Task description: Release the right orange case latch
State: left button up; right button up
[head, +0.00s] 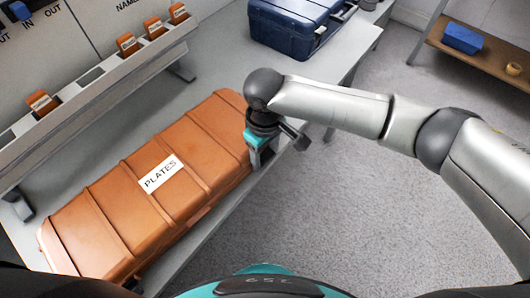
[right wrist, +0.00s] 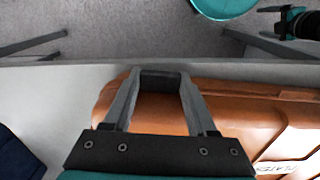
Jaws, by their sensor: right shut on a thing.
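The orange case (head: 112,218) labelled PLATES lies closed on the grey bench, along its front edge. My right gripper (head: 254,160) is at the front of the case, near its right end. In the right wrist view the case fills the right side (right wrist: 225,110), and the two grey fingers (right wrist: 160,76) are shut on a dark piece at the case's front edge, which looks like the right latch (right wrist: 160,84). The gripper hides this latch in the head view. My left gripper (right wrist: 290,22) shows only small at the right wrist view's top right corner; its jaws are unclear.
A dark blue case (head: 285,25) stands at the back of the bench (head: 215,75). A sloped rack (head: 90,95) with several small orange labelled holders runs along the left. A wooden shelf (head: 480,55) with a blue box (head: 462,39) stands far right. Grey floor (head: 340,220) lies open before the bench.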

jog(key=shift+s+d+r+p, duration=0.1)
jog(key=shift+r+p, duration=0.05)
jog(key=shift+p, duration=0.5)
jog(key=p, duration=0.1)
jog(key=t+y+p, duration=0.1)
jog(key=y+p, duration=0.1)
jog(key=shift+s+d+t+p, duration=0.25)
jog(key=shift+d+t+p, duration=0.05)
jog(key=shift+t+p, duration=0.1)
jog(key=shift+s+t+y+p, duration=0.1)
jog(key=shift+t+y+p, duration=0.2)
jog(key=shift+y+p, duration=0.1)
jog(key=t+y, duration=0.1)
jog(key=f+t+y+b, duration=0.1)
jog(key=t+y, duration=0.1)
jog(key=d+t+y+b, duration=0.1)
jog(key=y, duration=0.1)
jog(key=shift+s+f+t, duration=0.35)
jog(key=shift+t, duration=0.05)
jog(key=shift+y, duration=0.3)
